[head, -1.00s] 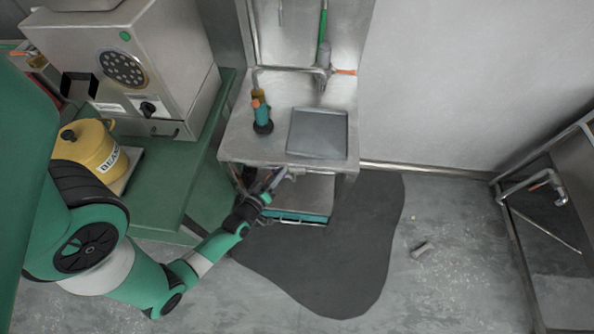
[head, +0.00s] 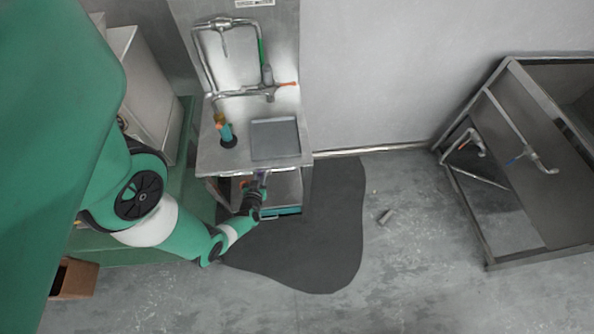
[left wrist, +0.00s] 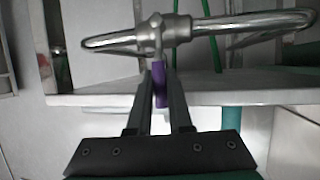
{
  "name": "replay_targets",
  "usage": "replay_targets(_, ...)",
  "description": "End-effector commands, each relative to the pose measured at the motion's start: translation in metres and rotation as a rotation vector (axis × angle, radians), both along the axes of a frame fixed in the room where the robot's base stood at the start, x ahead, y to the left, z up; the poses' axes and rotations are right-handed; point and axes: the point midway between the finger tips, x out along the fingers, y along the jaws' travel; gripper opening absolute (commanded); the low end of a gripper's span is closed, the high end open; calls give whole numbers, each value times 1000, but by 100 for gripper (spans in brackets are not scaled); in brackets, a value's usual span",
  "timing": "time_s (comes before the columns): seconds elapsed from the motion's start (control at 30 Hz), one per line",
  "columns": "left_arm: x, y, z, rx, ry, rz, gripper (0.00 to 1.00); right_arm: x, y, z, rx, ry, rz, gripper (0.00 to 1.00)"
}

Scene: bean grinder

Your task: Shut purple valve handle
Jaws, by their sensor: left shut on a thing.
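The purple valve handle (left wrist: 159,84) shows in the left wrist view, hanging down from a fitting on a shiny metal pipe (left wrist: 210,25). My left gripper (left wrist: 159,78) has one finger on each side of the handle and is shut on it. In the head view my left gripper (head: 258,180) is just below the front edge of the steel sink unit (head: 205,165). The handle is small and hard to make out there. My right gripper is not in view.
A grey lid or tray (head: 275,139) and a teal bottle (head: 227,133) are on the sink top. A dark patch (head: 310,250) covers the floor in front. A cardboard box (head: 75,279) is at lower left.

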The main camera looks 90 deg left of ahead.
Motion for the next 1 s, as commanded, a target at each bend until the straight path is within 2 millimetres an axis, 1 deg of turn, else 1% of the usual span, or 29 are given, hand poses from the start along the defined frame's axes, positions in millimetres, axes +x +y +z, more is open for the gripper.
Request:
replay_targets(0.2,-6,1,-1,-6,24,13,0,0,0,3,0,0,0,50)
replay_targets(0.5,-6,0,-2,-7,25,13,0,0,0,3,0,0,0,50)
replay_targets(0.53,-6,0,-2,-8,25,12,20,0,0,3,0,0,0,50)
replay_targets(0.6,-6,0,-2,-6,25,13,33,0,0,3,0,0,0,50)
replay_targets(0.7,-6,1,-2,-6,24,13,48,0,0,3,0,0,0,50)
replay_targets(1.0,-6,1,0,-4,24,13,48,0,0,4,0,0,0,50)
